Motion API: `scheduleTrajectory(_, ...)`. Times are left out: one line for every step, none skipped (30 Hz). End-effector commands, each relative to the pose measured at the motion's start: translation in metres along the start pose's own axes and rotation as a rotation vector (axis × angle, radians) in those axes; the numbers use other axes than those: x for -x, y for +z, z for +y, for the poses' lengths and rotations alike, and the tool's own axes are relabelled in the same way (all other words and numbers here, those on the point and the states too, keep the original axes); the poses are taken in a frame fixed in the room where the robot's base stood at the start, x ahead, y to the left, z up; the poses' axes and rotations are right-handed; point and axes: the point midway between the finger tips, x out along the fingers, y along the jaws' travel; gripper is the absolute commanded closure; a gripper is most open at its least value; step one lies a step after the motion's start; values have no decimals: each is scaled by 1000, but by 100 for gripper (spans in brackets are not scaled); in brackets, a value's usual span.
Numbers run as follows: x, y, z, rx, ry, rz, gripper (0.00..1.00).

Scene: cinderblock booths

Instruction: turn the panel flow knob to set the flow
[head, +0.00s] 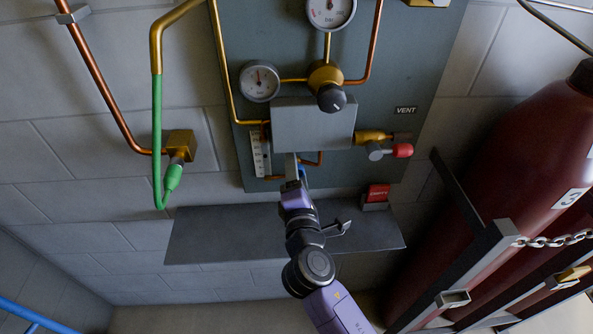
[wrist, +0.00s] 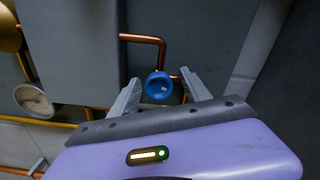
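A round blue knob (wrist: 158,86) with a small pale mark sits beside a copper pipe in the wrist view. It lies between and just beyond my two spread fingertips, with a gap on each side. In the head view only a sliver of the blue knob (head: 302,172) shows, behind my gripper (head: 296,166), below the grey box on the panel. My gripper (wrist: 159,77) is open and empty. I cannot tell how deep the knob sits between the fingers. The dark panel (head: 405,60) also carries a black knob (head: 331,98) above the box.
The grey box (head: 313,124) stands out just above my fingers. A red-capped valve (head: 403,150) and red tag (head: 377,193) are to the right. A dark shelf (head: 215,235) lies below. A maroon cylinder (head: 490,180) stands at right, green-sleeved pipe (head: 157,130) at left.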

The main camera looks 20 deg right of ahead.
Motion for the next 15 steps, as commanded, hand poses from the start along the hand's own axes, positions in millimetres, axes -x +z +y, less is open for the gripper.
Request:
scheduleTrajectory(0,0,0,0,1,0,44)
scheduleTrajectory(0,0,0,0,1,0,44)
scheduleTrajectory(0,0,0,0,1,0,44)
scheduleTrajectory(1,0,0,0,1,0,44)
scheduleTrajectory(2,0,0,0,1,0,44)
scheduleTrajectory(5,0,0,0,1,0,44)
scheduleTrajectory(8,-1,-1,0,1,1,44)
scheduleTrajectory(12,-1,-1,0,1,2,44)
scheduleTrajectory(18,-2,-1,0,2,2,44)
scheduleTrajectory(23,-2,-2,0,2,3,44)
scheduleTrajectory(28,-1,-2,0,1,2,44)
scheduleTrajectory(35,-1,-2,-1,1,2,44)
scheduleTrajectory(40,-1,-3,0,0,2,44)
scheduleTrajectory(45,-1,-2,-1,1,2,44)
scheduleTrajectory(51,-1,-3,-1,0,2,44)
